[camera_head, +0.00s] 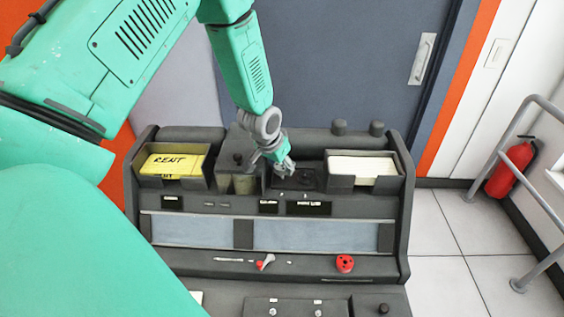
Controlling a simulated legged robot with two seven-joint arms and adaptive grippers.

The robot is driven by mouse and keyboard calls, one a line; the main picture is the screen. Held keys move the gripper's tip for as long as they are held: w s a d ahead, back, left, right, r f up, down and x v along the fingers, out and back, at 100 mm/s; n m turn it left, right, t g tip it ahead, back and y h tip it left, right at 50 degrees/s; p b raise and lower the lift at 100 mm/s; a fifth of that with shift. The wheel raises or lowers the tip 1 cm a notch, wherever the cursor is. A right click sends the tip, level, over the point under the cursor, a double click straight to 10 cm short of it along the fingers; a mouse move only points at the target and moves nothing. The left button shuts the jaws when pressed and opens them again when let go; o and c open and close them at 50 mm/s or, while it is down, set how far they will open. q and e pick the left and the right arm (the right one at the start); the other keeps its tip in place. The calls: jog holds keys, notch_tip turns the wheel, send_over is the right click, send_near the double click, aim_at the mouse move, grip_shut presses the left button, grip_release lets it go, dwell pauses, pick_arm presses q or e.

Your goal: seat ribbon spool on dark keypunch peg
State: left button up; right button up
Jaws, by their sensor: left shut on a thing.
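The dark grey keypunch machine (400,225) stands in front of me. My left gripper (284,171) reaches down over its upper deck, between the two card bins. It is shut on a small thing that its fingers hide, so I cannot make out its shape. A dark square plate (309,181) with a dark raised part lies beside the fingertips. I cannot tell a peg clearly there. A red round piece (345,263) with dark holes, perhaps a spool, sits on the front ledge, apart from the gripper. My right gripper is not in view.
A bin of yellow cards (174,164) marked RENT is on the left, and a bin of white cards (361,168) on the right. A red-and-white piece (266,262) lies on the ledge. A fire extinguisher (510,170) and railing are far right.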

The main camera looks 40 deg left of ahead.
pick_arm(q)
jog(key=shift+f, duration=0.1)
jog(key=shift+d+f, duration=0.2)
jog(key=shift+f, duration=0.2)
jog(key=shift+s+f, duration=0.1)
dwell(0.7)
jog(key=o, duration=1.1)
jog(key=shift+c, duration=0.2)
jog(key=shift+d, duration=0.1)
jog(key=shift+o, duration=1.4)
